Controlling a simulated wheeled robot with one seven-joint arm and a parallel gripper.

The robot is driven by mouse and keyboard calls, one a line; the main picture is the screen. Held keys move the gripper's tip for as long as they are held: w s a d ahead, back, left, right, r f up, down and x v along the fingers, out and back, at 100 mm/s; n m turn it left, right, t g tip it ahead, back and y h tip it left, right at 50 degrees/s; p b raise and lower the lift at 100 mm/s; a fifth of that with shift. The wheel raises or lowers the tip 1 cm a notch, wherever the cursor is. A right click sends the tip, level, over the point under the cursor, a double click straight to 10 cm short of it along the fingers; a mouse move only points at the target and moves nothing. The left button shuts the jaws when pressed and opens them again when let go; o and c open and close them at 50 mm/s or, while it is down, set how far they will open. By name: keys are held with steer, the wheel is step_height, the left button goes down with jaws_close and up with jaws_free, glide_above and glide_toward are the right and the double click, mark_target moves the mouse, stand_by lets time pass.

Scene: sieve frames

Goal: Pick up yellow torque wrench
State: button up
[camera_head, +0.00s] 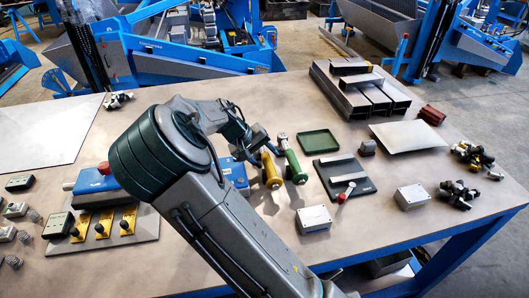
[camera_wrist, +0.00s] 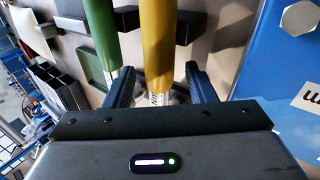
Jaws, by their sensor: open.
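The yellow torque wrench (camera_head: 271,172) is on the table in the head view, just left of a similar green wrench (camera_head: 293,165). My gripper (camera_head: 257,140) is at the wrenches' far end and partly hides it. In the wrist view my gripper (camera_wrist: 159,72) is open. The yellow wrench's handle (camera_wrist: 158,45) shows between the two fingers, with a gap on each side. The green wrench's handle (camera_wrist: 102,32) runs alongside, to the left of the left finger. I cannot tell how far the fingers reach down around the yellow wrench.
A green tray (camera_head: 318,143) and a dark plate (camera_head: 340,180) lie right of the wrenches. A grey box (camera_head: 313,219) stands nearer the front. A blue box (camera_head: 236,174) stands close on the left, partly behind my arm. Metal channels (camera_head: 372,97) lie at the back.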

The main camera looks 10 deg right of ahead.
steer(key=shift+d+f, duration=0.35)
steer(key=shift+f, duration=0.15)
jaws_close()
steer(key=shift+w+r, duration=0.1)
